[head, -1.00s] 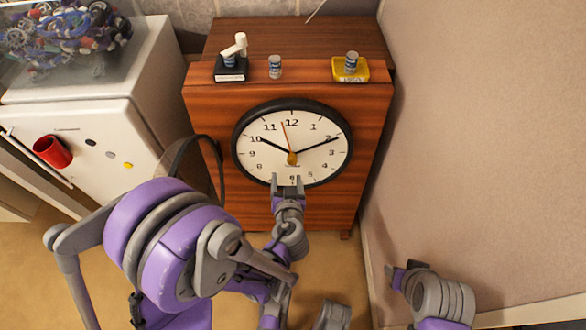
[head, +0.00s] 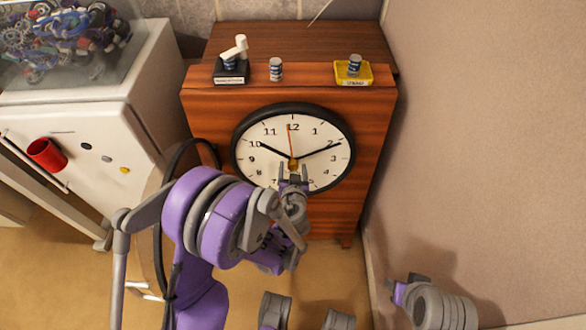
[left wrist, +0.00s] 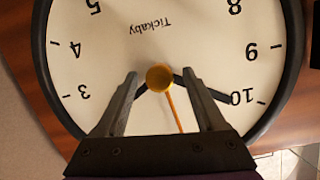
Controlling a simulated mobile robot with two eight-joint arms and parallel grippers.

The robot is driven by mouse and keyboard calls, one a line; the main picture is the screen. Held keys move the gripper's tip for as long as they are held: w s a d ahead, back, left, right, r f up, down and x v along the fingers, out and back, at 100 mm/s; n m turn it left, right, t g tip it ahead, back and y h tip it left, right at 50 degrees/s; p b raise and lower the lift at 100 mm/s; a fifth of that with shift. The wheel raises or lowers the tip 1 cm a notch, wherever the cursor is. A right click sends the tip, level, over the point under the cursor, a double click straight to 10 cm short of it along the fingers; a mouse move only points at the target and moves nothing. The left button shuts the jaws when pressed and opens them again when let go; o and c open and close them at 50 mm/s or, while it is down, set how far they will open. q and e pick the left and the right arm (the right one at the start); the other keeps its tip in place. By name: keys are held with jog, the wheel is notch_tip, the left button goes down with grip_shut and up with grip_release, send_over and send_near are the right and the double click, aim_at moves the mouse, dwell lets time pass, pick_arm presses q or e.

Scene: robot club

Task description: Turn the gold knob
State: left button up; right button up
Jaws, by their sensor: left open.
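The gold knob (left wrist: 159,77) is at the centre of the clock face, where the dark hands and the thin orange hand meet. In the head view the knob (head: 293,164) shows just above my left gripper (head: 293,172). The round clock (head: 252,134) has a black rim and a white face and sits on the front of a wooden cabinet. In the left wrist view my left gripper (left wrist: 160,92) is open, with one finger on each side below the knob; I cannot tell whether they touch it. My right gripper (head: 397,287) is at the lower right, away from the clock.
On the cabinet (head: 215,106) stand a black box (head: 231,75) with a white-topped piece, a small can (head: 275,69) and a yellow box (head: 352,78) with another can. A white fridge-like unit (head: 75,115) with a red cup (head: 47,153) is at left. A wall (head: 480,150) closes the right side.

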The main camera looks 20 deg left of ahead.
pick_arm(q)
grip_shut()
dwell(0.4)
jog(key=shift+m, duration=0.3)
jog(key=m+y+b, duration=0.1)
jog(key=m, duration=0.2)
jog(key=shift+d+f, duration=0.1)
jog(key=m+y+b, duration=0.1)
jog(key=m, duration=0.2)
jog(key=shift+w+f, duration=0.1)
jog(key=m+y+b, duration=0.1)
jog(key=m+b, duration=0.1)
jog(key=m, duration=0.1)
jog(key=shift+d+m, duration=0.1)
jog(key=shift+m, duration=0.3)
jog(key=shift+m+t+y+b, duration=0.5)
jog(key=shift+m+b, duration=0.45)
jog(key=shift+m, duration=1.05)
